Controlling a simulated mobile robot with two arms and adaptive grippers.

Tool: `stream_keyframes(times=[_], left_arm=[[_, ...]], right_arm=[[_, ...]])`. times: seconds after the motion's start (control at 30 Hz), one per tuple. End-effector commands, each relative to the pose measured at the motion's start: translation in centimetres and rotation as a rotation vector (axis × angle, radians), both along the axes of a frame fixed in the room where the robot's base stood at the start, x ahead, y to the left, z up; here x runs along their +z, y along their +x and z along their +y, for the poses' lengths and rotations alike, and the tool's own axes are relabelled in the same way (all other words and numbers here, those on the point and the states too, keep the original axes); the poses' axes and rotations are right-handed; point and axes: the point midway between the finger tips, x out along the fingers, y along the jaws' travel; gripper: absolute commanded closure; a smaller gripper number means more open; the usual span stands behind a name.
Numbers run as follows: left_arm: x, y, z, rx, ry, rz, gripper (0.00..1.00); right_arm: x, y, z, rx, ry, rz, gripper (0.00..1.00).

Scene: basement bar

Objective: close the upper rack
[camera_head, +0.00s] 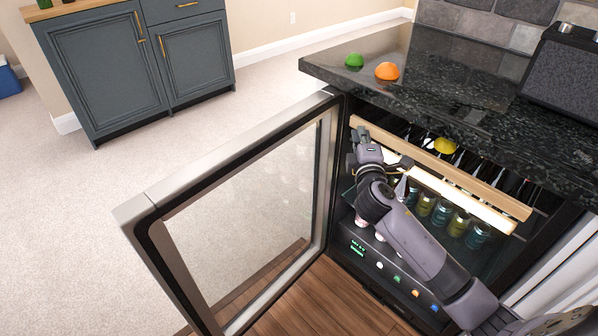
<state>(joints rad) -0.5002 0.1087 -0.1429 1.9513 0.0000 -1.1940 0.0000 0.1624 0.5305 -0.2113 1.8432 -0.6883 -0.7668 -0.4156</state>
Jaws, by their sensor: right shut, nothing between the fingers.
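The upper rack (470,180) has a long light-wood front and sits at the top of the open wine cooler, under the black counter. A yellow lemon-like thing (445,146) shows behind its front, among the dark rack wires. A second pale, brightly lit wooden strip (465,202) runs just below it. My right gripper (364,140) is shut and empty at the left end of the rack's front. It overlaps the wood in the picture; I cannot tell whether it touches. My right arm hides part of the lower interior. My left gripper is out of view.
The cooler's glass door (240,215) stands wide open to the left. Cans (442,213) stand on a lower shelf. A green fruit (354,60), an orange half (387,71) and a dark speaker (565,75) are on the counter (450,65).

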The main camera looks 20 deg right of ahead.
Motion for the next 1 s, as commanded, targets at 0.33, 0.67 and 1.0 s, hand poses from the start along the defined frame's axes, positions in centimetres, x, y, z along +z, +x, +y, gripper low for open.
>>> stream_keyframes(times=[0.33,0.67,1.0], left_arm=[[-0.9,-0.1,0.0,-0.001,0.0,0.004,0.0],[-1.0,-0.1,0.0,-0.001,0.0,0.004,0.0],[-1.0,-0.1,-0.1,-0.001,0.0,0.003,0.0]], right_arm=[[0.0,1.9,-4.7,-0.002,0.0,0.0,1.0],[0.0,2.3,-5.7,-0.002,0.0,-0.001,1.0],[0.2,2.3,-5.8,-0.005,-0.002,-0.002,1.0]])
